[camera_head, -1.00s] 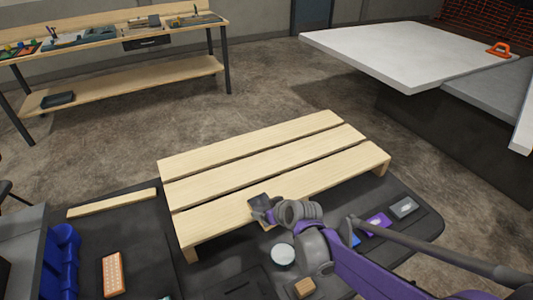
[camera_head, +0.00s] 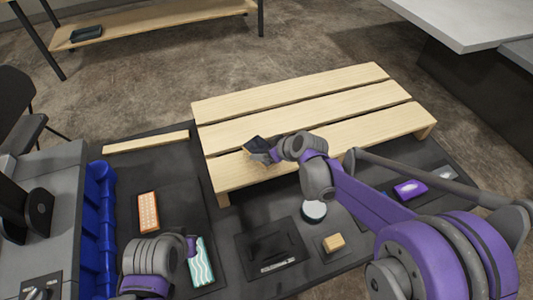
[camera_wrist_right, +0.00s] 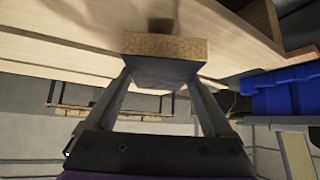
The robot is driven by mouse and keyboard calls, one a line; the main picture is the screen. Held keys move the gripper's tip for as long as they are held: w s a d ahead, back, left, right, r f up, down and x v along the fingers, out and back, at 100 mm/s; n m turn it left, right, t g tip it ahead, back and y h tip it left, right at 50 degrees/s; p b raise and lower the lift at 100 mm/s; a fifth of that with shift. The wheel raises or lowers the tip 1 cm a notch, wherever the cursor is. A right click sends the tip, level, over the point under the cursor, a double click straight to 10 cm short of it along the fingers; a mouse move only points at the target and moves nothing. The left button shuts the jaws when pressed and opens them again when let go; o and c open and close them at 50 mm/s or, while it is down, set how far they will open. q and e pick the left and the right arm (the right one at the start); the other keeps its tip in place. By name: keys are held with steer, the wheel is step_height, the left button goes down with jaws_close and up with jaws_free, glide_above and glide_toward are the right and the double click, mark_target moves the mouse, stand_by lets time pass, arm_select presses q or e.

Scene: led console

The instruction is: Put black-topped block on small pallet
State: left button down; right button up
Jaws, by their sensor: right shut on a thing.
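The small pallet (camera_head: 330,104) is three pale wooden slats on low supports, across the middle of the head view. My right gripper (camera_head: 274,155) is over its front slat, towards the left end. It is shut on the black-topped block (camera_head: 255,145), whose dark face shows tilted in the head view. In the right wrist view the block's wooden side (camera_wrist_right: 165,47) and dark face (camera_wrist_right: 160,72) sit between both fingers, close to the slats. I cannot tell whether the block touches the pallet. My left gripper (camera_head: 191,246) is at lower left, by a teal wavy-striped block (camera_head: 200,262); its jaws are unclear.
On the dark table lie an orange block (camera_head: 148,212), a round white-topped piece (camera_head: 314,210), a small wooden block (camera_head: 333,242), a purple block (camera_head: 410,189) and a loose slat (camera_head: 147,142). Blue bins (camera_head: 98,225) stand at the left.

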steer(key=shift+f, duration=1.4)
steer(key=shift+f, duration=0.15)
steer(key=o, duration=1.3)
steer(key=shift+o, duration=0.2)
